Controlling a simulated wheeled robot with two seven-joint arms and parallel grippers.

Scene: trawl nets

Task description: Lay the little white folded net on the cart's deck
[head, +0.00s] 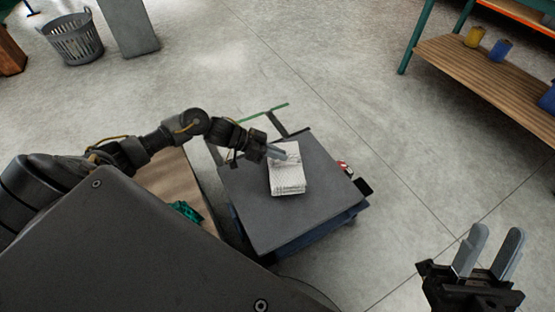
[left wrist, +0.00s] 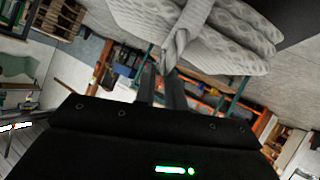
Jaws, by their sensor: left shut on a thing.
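The little white folded net (head: 288,178) is a layered bundle over the middle of the cart's grey deck (head: 250,215). In the head view I cannot tell whether it rests on the deck or hangs just above it. My left gripper (head: 280,153) is at the net's far end, shut on it. In the left wrist view the net (left wrist: 215,30) fills the top, and the fingers (left wrist: 165,70) meet at its twisted white band. My right gripper (head: 487,250) is open and empty at the lower right, well away from the cart.
The cart's green-topped handle (head: 265,114) stands at the deck's far side. Small red and black items (head: 345,168) sit at its right edge. A wooden table (head: 160,185) with teal netting (head: 186,211) is at the left. A shelf (head: 465,65) with tins stands at upper right.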

